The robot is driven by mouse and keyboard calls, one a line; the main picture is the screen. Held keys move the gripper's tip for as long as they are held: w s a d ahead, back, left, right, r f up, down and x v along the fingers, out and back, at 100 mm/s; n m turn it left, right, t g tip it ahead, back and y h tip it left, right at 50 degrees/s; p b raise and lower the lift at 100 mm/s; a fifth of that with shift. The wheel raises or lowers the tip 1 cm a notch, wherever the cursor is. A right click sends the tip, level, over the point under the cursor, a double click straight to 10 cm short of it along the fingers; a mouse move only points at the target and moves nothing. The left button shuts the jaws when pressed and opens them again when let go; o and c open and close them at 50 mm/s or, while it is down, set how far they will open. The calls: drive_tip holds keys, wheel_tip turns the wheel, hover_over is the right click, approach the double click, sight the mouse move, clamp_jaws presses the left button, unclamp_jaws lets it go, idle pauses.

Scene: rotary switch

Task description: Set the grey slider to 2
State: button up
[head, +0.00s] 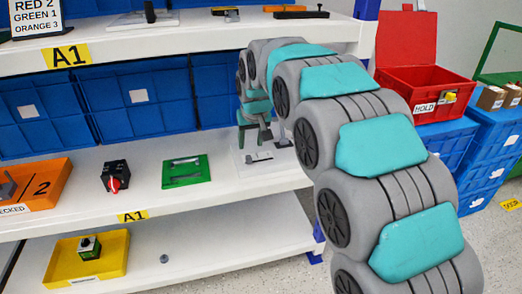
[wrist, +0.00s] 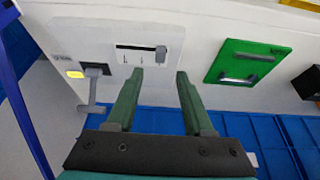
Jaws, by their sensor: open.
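The grey slider is a small grey knob (wrist: 161,52) on a white plate (wrist: 140,30). In the wrist view the knob sits at the right end of a dark slot with small marks too fine to read. In the head view the white plate (head: 239,165) lies on the middle shelf, partly hidden by my arm. My gripper (wrist: 160,74) is open, with nothing between its green fingers. In the wrist view its fingertips point toward the knob from just below it, with the knob between their lines; contact does not show. My gripper also shows in the head view (head: 255,136).
A green board (wrist: 231,77) with grey handles lies right of the white plate. A grey lever (wrist: 92,92) stands close left of my fingers. Blue bins (head: 135,98) line the shelf's back. A black switch with a red knob (head: 115,178) sits farther left.

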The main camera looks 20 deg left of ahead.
sight(249, 157)
drive_tip(key=x, duration=0.7)
drive_tip(key=shift+w+a+f+p, duration=0.1)
drive_tip(key=shift+f+p, duration=0.25)
drive_tip(key=shift+p, duration=0.05)
clamp_jaws()
idle(1.1)
